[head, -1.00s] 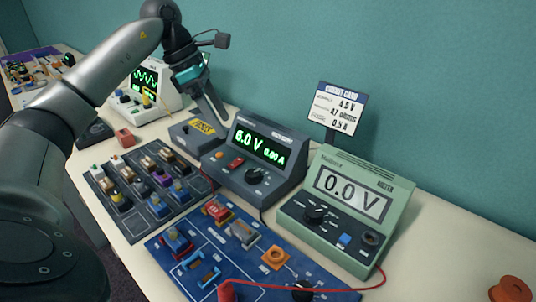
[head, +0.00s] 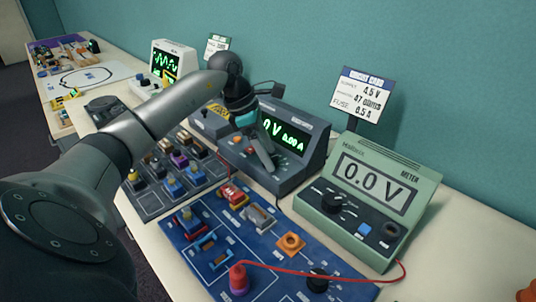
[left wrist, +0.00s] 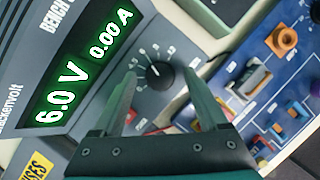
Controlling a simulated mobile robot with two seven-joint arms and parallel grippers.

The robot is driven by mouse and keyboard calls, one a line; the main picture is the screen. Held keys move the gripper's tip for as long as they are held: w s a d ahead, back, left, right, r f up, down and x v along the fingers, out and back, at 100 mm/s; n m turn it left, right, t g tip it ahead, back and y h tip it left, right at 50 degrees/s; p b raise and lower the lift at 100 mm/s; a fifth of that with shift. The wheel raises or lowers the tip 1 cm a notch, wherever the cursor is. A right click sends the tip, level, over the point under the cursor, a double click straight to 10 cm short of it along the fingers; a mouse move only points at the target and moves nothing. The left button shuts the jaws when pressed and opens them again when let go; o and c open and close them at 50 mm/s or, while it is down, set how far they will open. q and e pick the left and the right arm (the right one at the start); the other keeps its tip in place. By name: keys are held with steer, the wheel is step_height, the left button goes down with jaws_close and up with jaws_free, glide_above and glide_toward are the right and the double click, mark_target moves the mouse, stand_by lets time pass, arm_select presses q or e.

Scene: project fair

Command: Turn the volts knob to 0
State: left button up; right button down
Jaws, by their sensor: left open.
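The dark grey bench supply (head: 310,152) stands at the back of the table; its green display (left wrist: 84,66) reads 6.0 V and 0.00 A in the left wrist view. The black volts knob (left wrist: 160,76) is on its front panel, with a number scale around it. My left gripper (left wrist: 162,82) is open in front of the panel. Its fingers frame the knob, one on each side, with a gap visible. In the head view my left gripper (head: 262,152) covers part of the supply's display and panel. My right gripper is not in view.
A green meter (head: 378,190) reading 0.0 V stands right of the supply. A blue circuit board (head: 215,268) with a red lead lies in front. A dark component board (head: 150,205) is left, and a sign (head: 360,95) stands behind the meter.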

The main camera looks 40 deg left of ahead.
arm_select(q)
steer(key=shift+f, duration=0.2)
jaws_close()
stand_by(0.6)
